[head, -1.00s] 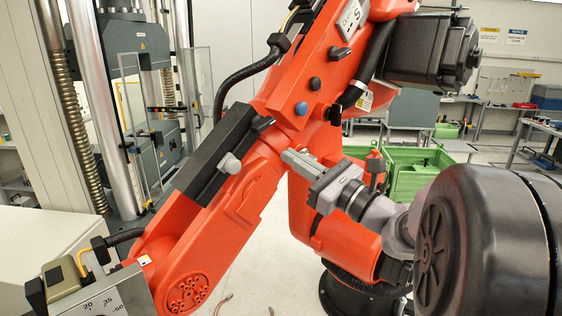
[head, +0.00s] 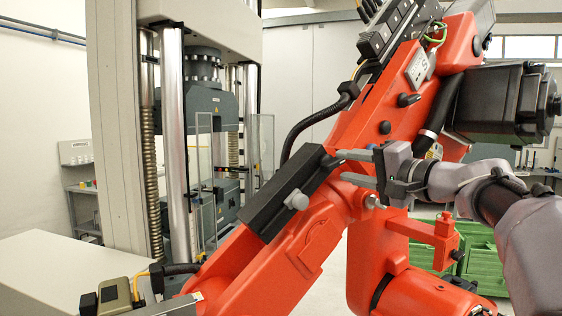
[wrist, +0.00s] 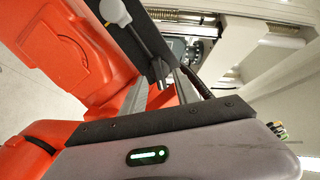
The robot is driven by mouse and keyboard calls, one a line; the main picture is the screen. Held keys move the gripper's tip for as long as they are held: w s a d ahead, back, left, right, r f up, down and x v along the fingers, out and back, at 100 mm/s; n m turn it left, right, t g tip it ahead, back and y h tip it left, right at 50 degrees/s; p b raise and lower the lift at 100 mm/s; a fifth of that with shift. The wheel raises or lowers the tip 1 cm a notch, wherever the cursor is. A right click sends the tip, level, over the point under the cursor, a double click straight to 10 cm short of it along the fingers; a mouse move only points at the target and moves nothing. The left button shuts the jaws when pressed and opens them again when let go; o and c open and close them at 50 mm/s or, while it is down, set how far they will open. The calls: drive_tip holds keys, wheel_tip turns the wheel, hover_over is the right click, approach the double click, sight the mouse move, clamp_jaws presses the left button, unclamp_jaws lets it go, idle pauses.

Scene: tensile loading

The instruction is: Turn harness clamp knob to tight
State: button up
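The harness clamp appears to be the black bar (head: 290,195) lying along the orange robot arm. It carries a round light-grey knob (head: 297,200) on its side, which also shows in the wrist view (wrist: 114,11). I cannot tell which knob is the clamp's. My gripper (head: 340,166) is open, its two grey fingers pointing left at the bar's upper end. The dark stub appears between the fingers, with no clear contact.
The orange arm (head: 320,235) fills the middle, with a black cable (head: 310,127) behind it. A grey testing frame (head: 122,130) with steel columns stands at left. A grey cabinet (head: 50,265) is at lower left. Green crates (head: 480,260) stand at right.

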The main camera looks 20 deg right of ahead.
sight(337, 164)
drive_tip(key=x, duration=0.3)
drive_tip(key=shift+w+f, duration=0.1)
drive_tip(key=shift+w, duration=0.1)
clamp_jaws()
drive_tip(key=shift+m, duration=0.6)
unclamp_jaws()
